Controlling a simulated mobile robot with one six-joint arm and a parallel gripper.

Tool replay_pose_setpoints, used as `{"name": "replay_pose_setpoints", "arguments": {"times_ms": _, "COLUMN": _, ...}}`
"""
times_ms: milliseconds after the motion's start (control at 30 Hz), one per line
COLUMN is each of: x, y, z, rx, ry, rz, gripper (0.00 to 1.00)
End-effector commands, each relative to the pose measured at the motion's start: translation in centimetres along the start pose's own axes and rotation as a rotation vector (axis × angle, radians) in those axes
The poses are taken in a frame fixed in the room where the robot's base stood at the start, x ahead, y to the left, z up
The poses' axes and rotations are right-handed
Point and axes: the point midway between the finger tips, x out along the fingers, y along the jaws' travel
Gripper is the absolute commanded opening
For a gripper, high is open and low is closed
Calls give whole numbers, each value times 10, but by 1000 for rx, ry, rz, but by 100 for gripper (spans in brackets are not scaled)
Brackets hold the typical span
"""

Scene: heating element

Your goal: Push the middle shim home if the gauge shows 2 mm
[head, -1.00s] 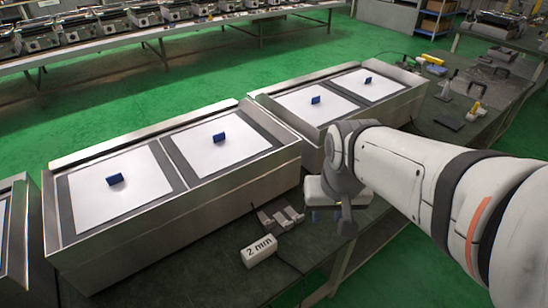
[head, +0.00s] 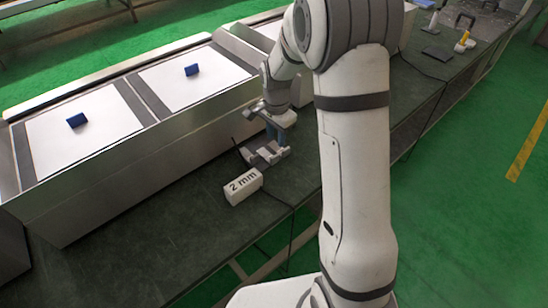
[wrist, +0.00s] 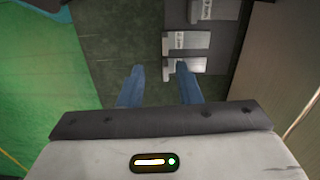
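The gauge is a white block (head: 243,186) lettered "2 mm", lying on the dark bench in the head view. Several small grey shims lie behind it, beside the heater's metal side. The middle shim (wrist: 187,41) shows in the wrist view with a pale label, between a shim (wrist: 190,66) nearer my gripper and one (wrist: 206,10) farther off. My gripper (wrist: 160,76) is open, with its two blue fingers apart and nothing between them. Its right fingertip is close to the nearest shim; contact cannot be told. In the head view my gripper (head: 272,134) is over the shims and partly hides them.
A long metal heater housing (head: 130,150) with white panels and blue blocks stands behind the shims. A black cable (head: 290,225) hangs at the bench's front edge. The bench left of the gauge is clear. Small tools lie at the far right.

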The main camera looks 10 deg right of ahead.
Motion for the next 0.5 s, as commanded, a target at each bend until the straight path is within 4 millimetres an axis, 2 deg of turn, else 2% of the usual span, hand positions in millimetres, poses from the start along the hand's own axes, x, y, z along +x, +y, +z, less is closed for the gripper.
{"name": "replay_pose_setpoints", "arguments": {"times_ms": 33, "x": 12, "y": -4, "z": -2, "rx": 19, "ry": -2, "rz": 4, "gripper": 31}}
{"name": "replay_pose_setpoints", "arguments": {"times_ms": 267, "x": 32, "y": -10, "z": -4, "rx": 58, "ry": -6, "rz": 11, "gripper": 31}}
{"name": "replay_pose_setpoints", "arguments": {"times_ms": 500, "x": 69, "y": -9, "z": -3, "rx": 57, "ry": -7, "rz": 12, "gripper": 31}}
